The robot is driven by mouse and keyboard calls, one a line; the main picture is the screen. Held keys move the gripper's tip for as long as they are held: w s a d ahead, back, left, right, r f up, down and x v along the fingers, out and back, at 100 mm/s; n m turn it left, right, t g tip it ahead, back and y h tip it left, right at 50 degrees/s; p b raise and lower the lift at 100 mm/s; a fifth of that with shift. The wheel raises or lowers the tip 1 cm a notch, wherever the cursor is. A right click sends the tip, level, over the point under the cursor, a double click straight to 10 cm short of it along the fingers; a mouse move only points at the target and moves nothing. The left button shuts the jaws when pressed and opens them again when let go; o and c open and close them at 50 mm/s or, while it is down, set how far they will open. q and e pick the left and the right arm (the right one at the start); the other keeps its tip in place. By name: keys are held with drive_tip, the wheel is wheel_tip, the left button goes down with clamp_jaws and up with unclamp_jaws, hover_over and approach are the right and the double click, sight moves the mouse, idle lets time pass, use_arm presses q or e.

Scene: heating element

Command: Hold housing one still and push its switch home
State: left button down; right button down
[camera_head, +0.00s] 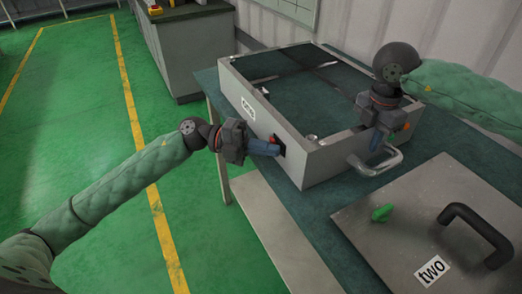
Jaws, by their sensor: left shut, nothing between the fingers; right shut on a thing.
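Housing one (304,164) is a grey, open rectangular frame on the dark green table, with a label on its left side that seems to read "one". A small dark switch with a bit of red (277,142) sits in its left wall near the front corner. My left gripper (279,149) is shut and empty, its blue fingertips at the switch, touching or nearly so. My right gripper (373,150) is shut at the front wall, above the metal handle (378,163).
A grey cabinet (190,50) stands behind on the left. Green floor is clear at left.

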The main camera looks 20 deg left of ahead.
use_arm(q)
drive_tip(key=shift+w+d, duration=0.1)
drive_tip(key=shift+d, duration=0.05)
use_arm(e)
drive_tip(key=shift+s+a, duration=0.3)
use_arm(q)
drive_tip(key=shift+s+a, duration=0.2)
drive_tip(key=shift+s, duration=0.05)
use_arm(e)
drive_tip(key=shift+d, duration=0.1)
use_arm(q)
drive_tip(key=s+a, duration=0.2)
drive_tip(key=a, duration=1)
drive_tip(key=shift+s+a, duration=0.2)
drive_tip(key=shift+a, duration=0.1)
use_arm(e)
drive_tip(key=shift+w, duration=0.1)
drive_tip(key=c, duration=1.2)
unclamp_jaws()
drive_tip(key=shift+d, duration=0.1)
